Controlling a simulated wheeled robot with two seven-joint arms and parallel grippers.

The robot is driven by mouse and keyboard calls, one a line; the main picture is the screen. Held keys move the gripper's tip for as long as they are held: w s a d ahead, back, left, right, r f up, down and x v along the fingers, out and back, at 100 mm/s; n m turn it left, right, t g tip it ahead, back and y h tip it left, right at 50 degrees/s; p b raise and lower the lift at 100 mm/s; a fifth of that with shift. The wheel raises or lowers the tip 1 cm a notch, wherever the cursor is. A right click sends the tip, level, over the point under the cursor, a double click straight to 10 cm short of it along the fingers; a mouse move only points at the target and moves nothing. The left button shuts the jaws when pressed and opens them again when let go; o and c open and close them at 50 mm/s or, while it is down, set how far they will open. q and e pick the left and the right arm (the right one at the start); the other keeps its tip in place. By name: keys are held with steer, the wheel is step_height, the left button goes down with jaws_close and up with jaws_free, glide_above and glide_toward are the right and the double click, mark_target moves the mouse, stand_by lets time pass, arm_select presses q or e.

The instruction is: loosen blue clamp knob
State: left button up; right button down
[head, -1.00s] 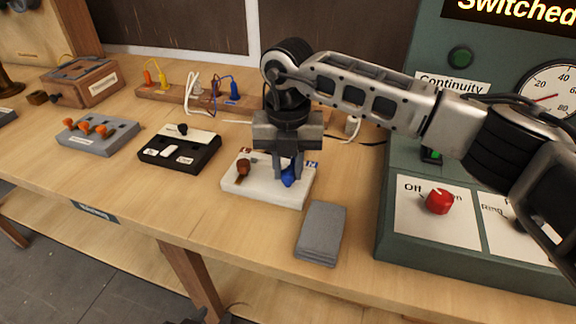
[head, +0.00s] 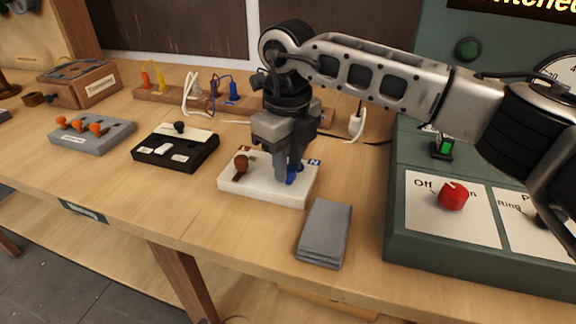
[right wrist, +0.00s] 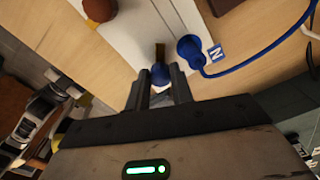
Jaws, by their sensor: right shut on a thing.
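The white clamp block (head: 240,187) sits on the bench, with a brown knob (head: 241,163) at its left and a blue clamp knob (head: 292,177) at its right. My right gripper (head: 287,175) points down over the block and is shut on the blue knob. In the right wrist view the blue knob (right wrist: 160,75) shows between the two fingertips, which hide part of it in the head view. Beside it is a blue plug (right wrist: 188,46) with a blue wire, next to an N label (right wrist: 215,53). My left gripper is not in view.
A folded grey cloth (head: 325,233) lies in front of the block. The green test panel (head: 400,220) with a red switch knob (head: 453,195) stands to the right. A black switch box (head: 176,148) and a grey block with orange levers (head: 92,132) stand to the left.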

steer(key=n, duration=0.3)
steer(key=shift+n+b, duration=0.4)
steer(key=n, duration=0.3)
steer(key=shift+r, duration=0.1)
steer(key=n, duration=0.4)
steer(key=shift+b, duration=0.35)
steer(key=n, duration=0.3)
steer(key=shift+s+n, duration=0.1)
steer(key=shift+n, duration=0.3)
steer(key=n, duration=1)
steer(key=shift+r, duration=0.1)
steer(key=shift+n, duration=0.4)
steer(key=c, duration=1.2)
jaws_free()
steer(key=shift+d, duration=0.1)
